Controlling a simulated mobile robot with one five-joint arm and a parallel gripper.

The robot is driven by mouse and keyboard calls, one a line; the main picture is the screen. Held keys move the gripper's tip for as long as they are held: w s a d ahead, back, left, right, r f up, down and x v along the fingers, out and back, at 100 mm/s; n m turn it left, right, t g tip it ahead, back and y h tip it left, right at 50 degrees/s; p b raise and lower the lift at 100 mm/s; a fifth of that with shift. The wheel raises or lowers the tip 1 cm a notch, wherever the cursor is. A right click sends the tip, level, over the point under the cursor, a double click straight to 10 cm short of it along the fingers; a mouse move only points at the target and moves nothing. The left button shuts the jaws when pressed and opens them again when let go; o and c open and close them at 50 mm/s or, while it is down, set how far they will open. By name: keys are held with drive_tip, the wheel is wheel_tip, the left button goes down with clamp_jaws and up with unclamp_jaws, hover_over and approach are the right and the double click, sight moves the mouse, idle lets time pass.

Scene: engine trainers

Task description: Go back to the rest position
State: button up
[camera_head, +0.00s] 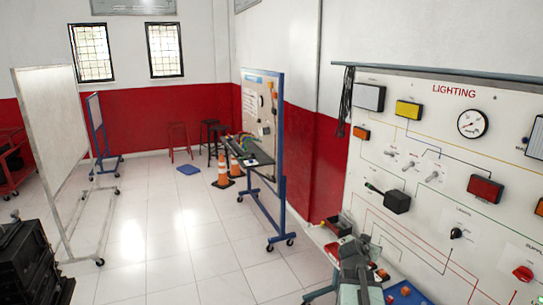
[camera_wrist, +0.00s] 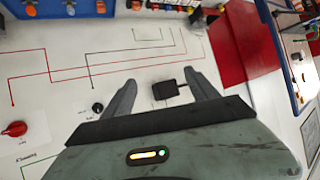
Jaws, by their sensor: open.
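My gripper (camera_wrist: 161,88) shows in the wrist view with its two dark fingers spread apart and nothing held between them. A black box with a lever (camera_wrist: 167,91), mounted on the white lighting panel (camera_wrist: 60,75), appears between the fingers in the picture. I cannot tell how far it is from them. In the head view, my grey arm (camera_head: 357,275) is at the bottom right, in front of the lower left part of the lighting panel (camera_head: 400,140). The fingertips are not clear there.
A blue-framed board on wheels (camera_head: 281,160) stands left of the panel, with orange cones (camera_head: 223,170) beside it. A whiteboard on wheels (camera_head: 50,130) and a black case (camera_head: 30,260) are at the left. The tiled floor between is mostly clear.

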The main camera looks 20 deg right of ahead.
drive_tip(key=w+a+f+n+y, duration=0.2)
drive_tip(key=a+f, duration=0.1)
drive_tip(key=a, duration=0.7)
drive_tip(key=w+a+f+n+y+b, duration=0.1)
drive_tip(key=w+a+f+y, duration=0.1)
drive_tip(key=a, duration=0.7)
drive_tip(key=w+a+f+n+y, duration=0.1)
drive_tip(key=w+a+f+n, duration=0.15)
drive_tip(key=a, duration=0.75)
drive_tip(key=s+a+f+n+g+y, duration=0.2)
drive_tip(key=s+a+f+n+g, duration=0.1)
drive_tip(key=s+a, duration=0.4)
drive_tip(key=s+a+f+n+g+y, duration=0.2)
drive_tip(key=s+a+f+n+g, duration=0.1)
drive_tip(key=s+a, duration=0.3)
drive_tip(key=shift+s+a+g+y, duration=0.4)
drive_tip(key=shift+a+g, duration=0.2)
drive_tip(key=shift+a, duration=0.45)
